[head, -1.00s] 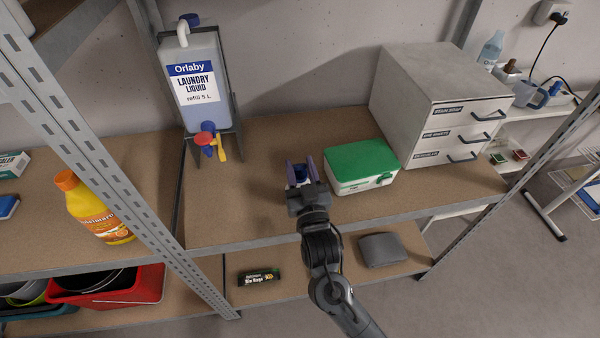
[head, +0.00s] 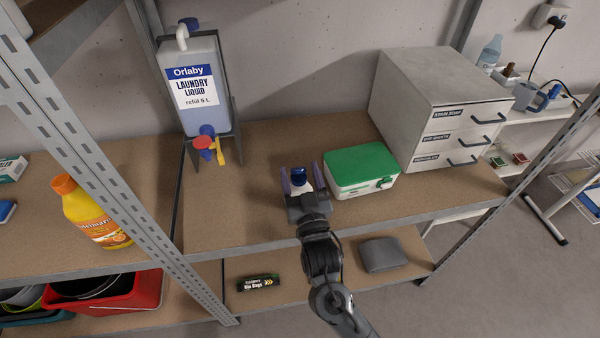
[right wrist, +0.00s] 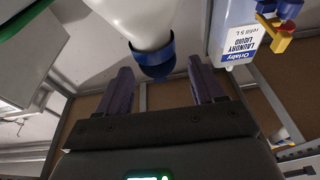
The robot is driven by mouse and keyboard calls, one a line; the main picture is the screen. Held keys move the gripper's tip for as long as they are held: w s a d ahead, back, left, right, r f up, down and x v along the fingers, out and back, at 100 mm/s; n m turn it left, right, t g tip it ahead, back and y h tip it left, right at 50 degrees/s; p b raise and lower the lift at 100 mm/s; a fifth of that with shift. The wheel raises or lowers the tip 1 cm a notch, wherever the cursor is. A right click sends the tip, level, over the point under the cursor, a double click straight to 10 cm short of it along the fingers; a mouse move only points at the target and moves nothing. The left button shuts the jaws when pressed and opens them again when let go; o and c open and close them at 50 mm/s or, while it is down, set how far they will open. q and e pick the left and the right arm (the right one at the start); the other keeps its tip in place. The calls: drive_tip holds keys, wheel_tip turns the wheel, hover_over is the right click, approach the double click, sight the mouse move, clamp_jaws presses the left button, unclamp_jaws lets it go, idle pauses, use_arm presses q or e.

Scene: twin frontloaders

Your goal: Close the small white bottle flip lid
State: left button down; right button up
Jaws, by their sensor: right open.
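A small white bottle (head: 301,187) with a dark blue cap (head: 299,173) stands on the upper shelf, left of the green-lidded box. My right gripper (head: 300,176) is open, its purple fingers on either side of the bottle. In the right wrist view the white bottle (right wrist: 143,18) and blue cap (right wrist: 154,60) show beyond the open fingers (right wrist: 158,85), with a gap on each side. I cannot tell the flip lid's position from these views. My left gripper is not in view.
The green-lidded white box (head: 361,170) stands close to the right finger. A grey drawer unit (head: 410,105) is behind it. A laundry liquid dispenser (head: 194,90) with a red and yellow tap stands back left.

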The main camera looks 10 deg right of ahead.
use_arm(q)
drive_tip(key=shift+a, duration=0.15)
use_arm(e)
drive_tip(key=v, duration=1)
drive_tip(key=shift+s, duration=0.2)
drive_tip(key=shift+f, duration=0.1)
